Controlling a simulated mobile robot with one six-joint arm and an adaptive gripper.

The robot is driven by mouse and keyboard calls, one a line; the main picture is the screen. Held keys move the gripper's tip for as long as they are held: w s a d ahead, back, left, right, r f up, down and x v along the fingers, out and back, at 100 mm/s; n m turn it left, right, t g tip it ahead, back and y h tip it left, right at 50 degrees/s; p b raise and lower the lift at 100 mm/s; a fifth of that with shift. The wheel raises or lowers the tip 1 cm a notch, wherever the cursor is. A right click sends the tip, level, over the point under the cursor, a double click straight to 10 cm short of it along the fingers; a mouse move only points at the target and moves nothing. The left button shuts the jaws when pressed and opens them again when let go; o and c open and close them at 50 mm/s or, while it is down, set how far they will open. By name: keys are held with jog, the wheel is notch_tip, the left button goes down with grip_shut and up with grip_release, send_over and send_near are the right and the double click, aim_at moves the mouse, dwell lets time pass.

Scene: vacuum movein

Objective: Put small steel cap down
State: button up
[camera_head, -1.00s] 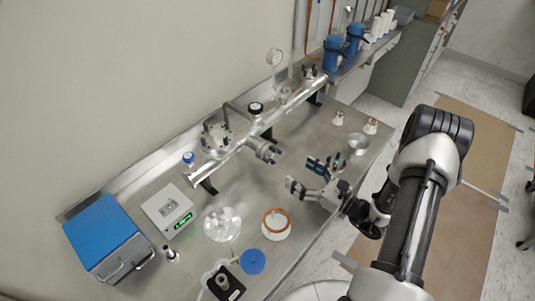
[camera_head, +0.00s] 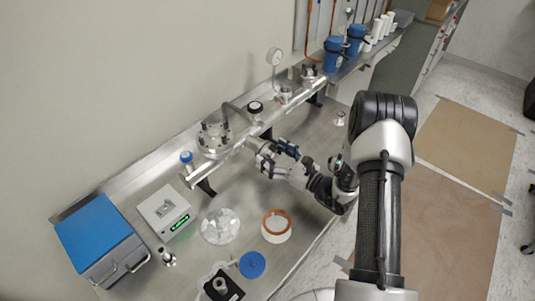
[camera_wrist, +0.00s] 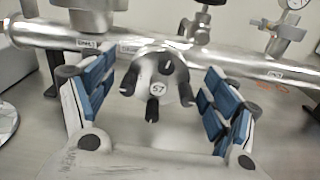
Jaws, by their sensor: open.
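My gripper (camera_wrist: 152,78) is open, with one blue-padded finger on each side of the cap and visible gaps to both. In the head view my gripper (camera_head: 277,158) is in front of the tube and hides most of the cap.
The tube carries a pressure gauge (camera_head: 274,57) and a flanged top (camera_head: 214,138). A copper-ringed white part (camera_head: 277,225), a clear dish (camera_head: 221,226), a blue disc (camera_head: 252,265) and a blue-lidded box (camera_head: 99,238) stand on the bench. Bare steel lies below the tube.

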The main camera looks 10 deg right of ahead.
jog(key=shift+c, duration=0.5)
jog(key=c, duration=1.3)
jog(key=shift+r, duration=0.1)
jog(key=shift+c, duration=0.8)
jog(key=shift+r, duration=0.1)
